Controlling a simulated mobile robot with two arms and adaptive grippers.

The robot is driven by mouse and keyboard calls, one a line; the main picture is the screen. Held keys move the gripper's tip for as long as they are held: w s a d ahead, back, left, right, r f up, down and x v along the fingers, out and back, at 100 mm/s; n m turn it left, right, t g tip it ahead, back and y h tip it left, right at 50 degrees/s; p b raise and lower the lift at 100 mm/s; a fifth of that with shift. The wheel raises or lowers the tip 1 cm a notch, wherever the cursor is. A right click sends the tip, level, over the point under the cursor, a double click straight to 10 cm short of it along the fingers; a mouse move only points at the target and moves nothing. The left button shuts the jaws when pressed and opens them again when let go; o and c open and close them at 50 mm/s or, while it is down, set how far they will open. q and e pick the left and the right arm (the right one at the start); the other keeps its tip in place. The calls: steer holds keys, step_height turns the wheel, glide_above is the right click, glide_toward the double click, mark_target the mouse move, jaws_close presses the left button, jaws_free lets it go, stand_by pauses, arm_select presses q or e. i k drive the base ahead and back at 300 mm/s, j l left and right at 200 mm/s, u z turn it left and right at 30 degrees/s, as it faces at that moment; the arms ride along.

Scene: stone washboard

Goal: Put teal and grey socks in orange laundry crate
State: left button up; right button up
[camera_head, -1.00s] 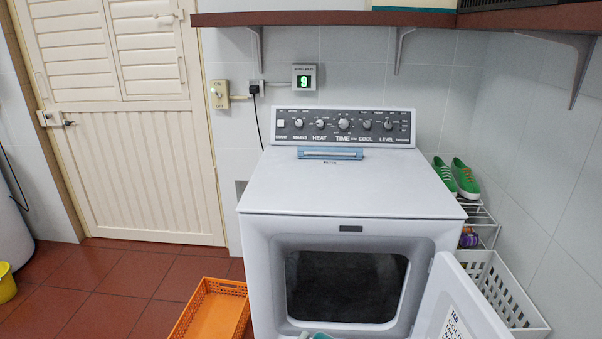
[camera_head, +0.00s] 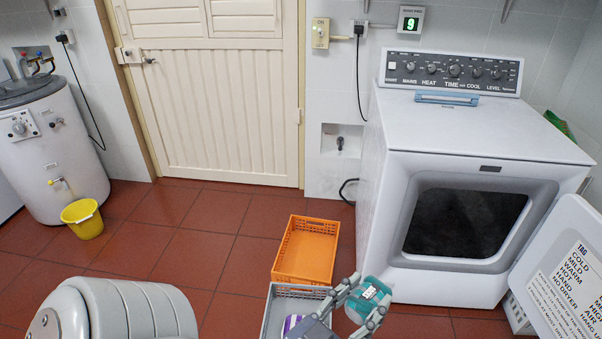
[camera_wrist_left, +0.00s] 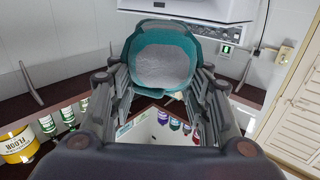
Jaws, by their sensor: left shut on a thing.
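The teal and grey socks (camera_head: 364,296) are a bundle held at the tips of my left gripper (camera_head: 366,302), at the bottom centre of the head view. In the left wrist view the bundle (camera_wrist_left: 163,62) shows a teal rim around a pale grey middle, between the fingers of my left gripper (camera_wrist_left: 162,82). The orange laundry crate (camera_head: 278,273) is on the red floor, left of the dryer, and looks empty. In the head view the gripper and socks are to the lower right of this crate. My right gripper is not in view.
A grey crate (camera_head: 271,318) with a purple item (camera_head: 292,323) stands just in front of the orange crate. The white dryer (camera_head: 470,140) has its door (camera_head: 570,270) open at right. A yellow bucket (camera_head: 83,218) stands at left. Red floor is clear between them.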

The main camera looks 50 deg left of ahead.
mark_target(307, 238)
steer(key=k+j+z, duration=0.15)
steer(key=j, duration=0.3)
steer(key=k+j+z, duration=0.1)
steer(key=k+j, duration=0.2)
steer(key=j, duration=0.15)
steer(key=k+j+z, duration=0.15)
steer(key=j, duration=0.25)
steer(key=k+j+z, duration=0.15)
steer(key=k+j, duration=0.2)
steer(key=j+z, duration=0.2)
steer(key=j, duration=0.4)
steer(key=j+z, duration=0.15)
steer(key=j, duration=0.45)
steer(key=k+j+z, duration=0.2)
steer(key=j, duration=0.4)
steer(key=j+z, duration=0.15)
steer(key=j, duration=0.45)
steer(key=i+j, duration=0.15)
steer(key=j, duration=0.2)
steer(key=i+j+z, duration=0.1)
steer(key=j, duration=0.25)
steer(key=i+j+z, duration=0.1)
steer(key=j, duration=0.25)
steer(key=i+j, duration=0.2)
steer(key=j, duration=0.15)
steer(key=i+j+z, duration=0.1)
steer(key=j, duration=0.25)
